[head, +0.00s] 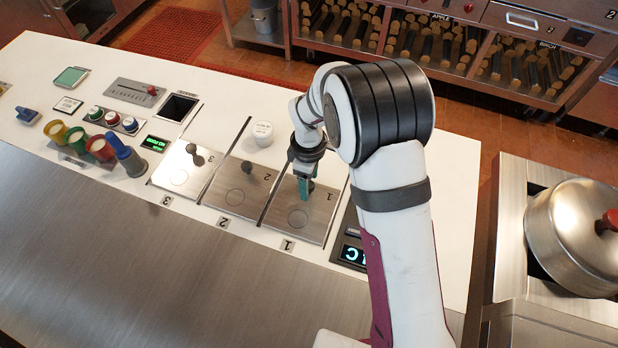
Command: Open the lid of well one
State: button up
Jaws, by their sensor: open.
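Three flat steel lids lie in a row on the white counter, with their numbers upside down in the picture. The lid of well one (318,228) is the rightmost of them, lies flat and shut, and has a round ring mark near its front. My gripper (304,192) points down over the back half of this lid, its teal fingers low above or at the surface. The jaws are open. The knob of this lid is hidden by my gripper, and I cannot tell whether the fingers touch it.
The lid of well two (226,203) and the lid of well three (165,178) lie flat to the left, each with a dark knob. A white round container (263,133) stands behind. Coloured cups (100,149) stand left. A steel pot (575,240) is at right.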

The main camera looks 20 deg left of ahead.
grip_shut()
dwell(1.4)
